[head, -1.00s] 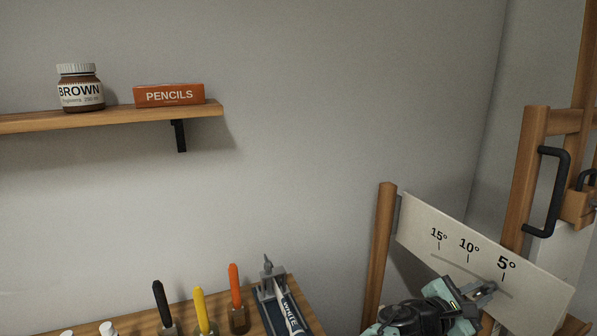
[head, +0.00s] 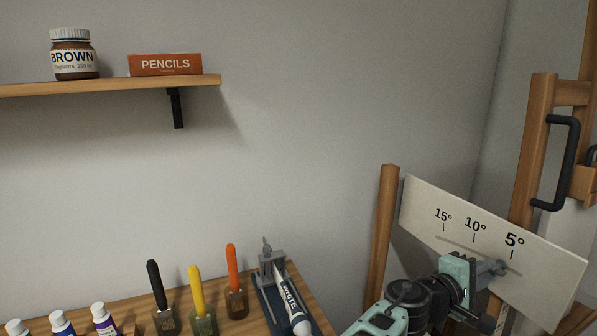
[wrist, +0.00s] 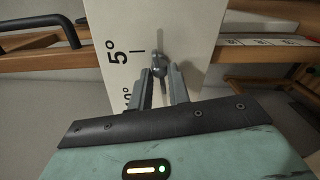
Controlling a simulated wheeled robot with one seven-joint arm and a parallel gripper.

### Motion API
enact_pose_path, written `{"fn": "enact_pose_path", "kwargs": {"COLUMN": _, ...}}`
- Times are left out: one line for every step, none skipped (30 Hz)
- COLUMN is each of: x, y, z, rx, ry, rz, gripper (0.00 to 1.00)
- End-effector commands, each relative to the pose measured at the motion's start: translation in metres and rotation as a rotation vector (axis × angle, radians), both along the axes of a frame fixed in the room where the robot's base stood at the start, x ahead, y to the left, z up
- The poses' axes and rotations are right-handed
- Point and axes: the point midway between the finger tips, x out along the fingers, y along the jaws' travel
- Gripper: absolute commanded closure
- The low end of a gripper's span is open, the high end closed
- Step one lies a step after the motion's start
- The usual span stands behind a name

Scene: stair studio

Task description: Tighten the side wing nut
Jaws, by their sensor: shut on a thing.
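The side wing nut (wrist: 159,64) is a small grey metal piece at the slot in a pale angle plate (wrist: 188,22), close to the 5° mark. The plate, marked 15°, 10° and 5°, also shows at the lower right of the head view (head: 548,270). My gripper (wrist: 161,76) is shut on the wing nut, with one grey finger on each side of it. In the head view my gripper (head: 494,268) reaches the plate just below the 5° mark, and the nut is mostly hidden by the fingers there.
Wooden easel posts (head: 382,235) and a black handle (head: 561,165) stand around the plate. A wooden bench (head: 250,318) at the lower left holds colored-handled tools, paint tubes and a white tube (head: 291,305) in a grey holder. A wall shelf (head: 110,85) carries a brown jar and pencil box.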

Motion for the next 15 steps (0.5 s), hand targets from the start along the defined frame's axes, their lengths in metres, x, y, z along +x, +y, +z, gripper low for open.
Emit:
{"fn": "enact_pose_path", "kwargs": {"x": -0.0004, "y": -0.0002, "z": -0.004, "rx": 0.015, "ry": -0.035, "rz": -0.001, "gripper": 0.96}}
{"fn": "enact_pose_path", "kwargs": {"x": -0.0004, "y": -0.0002, "z": -0.0039, "rx": 0.025, "ry": -0.059, "rz": -0.001, "gripper": 0.96}}
{"fn": "enact_pose_path", "kwargs": {"x": -0.0003, "y": -0.0001, "z": -0.0039, "rx": 0.037, "ry": -0.089, "rz": -0.001, "gripper": 0.96}}
{"fn": "enact_pose_path", "kwargs": {"x": -0.0003, "y": 0.0, "z": -0.0038, "rx": 0.046, "ry": -0.111, "rz": -0.001, "gripper": 0.96}}
{"fn": "enact_pose_path", "kwargs": {"x": -0.0003, "y": 0.0, "z": -0.0038, "rx": 0.054, "ry": -0.13, "rz": -0.001, "gripper": 0.96}}
{"fn": "enact_pose_path", "kwargs": {"x": -0.0003, "y": 0.0, "z": -0.0035, "rx": 0.064, "ry": -0.155, "rz": -0.001, "gripper": 0.96}}
{"fn": "enact_pose_path", "kwargs": {"x": -0.0002, "y": 0.0, "z": -0.0013, "rx": 0.066, "ry": -0.155, "rz": 0.0, "gripper": 0.76}}
{"fn": "enact_pose_path", "kwargs": {"x": -0.0002, "y": 0.0, "z": -0.0006, "rx": 0.065, "ry": -0.153, "rz": 0.0, "gripper": 0.71}}
{"fn": "enact_pose_path", "kwargs": {"x": -0.0001, "y": 0.0001, "z": -0.0004, "rx": 0.064, "ry": -0.152, "rz": 0.0, "gripper": 0.71}}
{"fn": "enact_pose_path", "kwargs": {"x": -0.0002, "y": 0.0, "z": -0.0003, "rx": 0.063, "ry": -0.151, "rz": 0.0, "gripper": 0.71}}
{"fn": "enact_pose_path", "kwargs": {"x": -0.0002, "y": 0.0, "z": -0.0003, "rx": 0.063, "ry": -0.15, "rz": 0.0, "gripper": 0.71}}
{"fn": "enact_pose_path", "kwargs": {"x": -0.0001, "y": 0.0001, "z": -0.0002, "rx": 0.063, "ry": -0.15, "rz": 0.0, "gripper": 0.71}}
{"fn": "enact_pose_path", "kwargs": {"x": -0.0001, "y": 0.0001, "z": -0.0002, "rx": 0.063, "ry": -0.15, "rz": 0.0, "gripper": 0.71}}
{"fn": "enact_pose_path", "kwargs": {"x": -0.0001, "y": 0.0001, "z": -0.0001, "rx": 0.062, "ry": -0.15, "rz": 0.0, "gripper": 0.71}}
{"fn": "enact_pose_path", "kwargs": {"x": -0.0001, "y": 0.0002, "z": -0.0001, "rx": 0.062, "ry": -0.15, "rz": 0.0, "gripper": 0.71}}
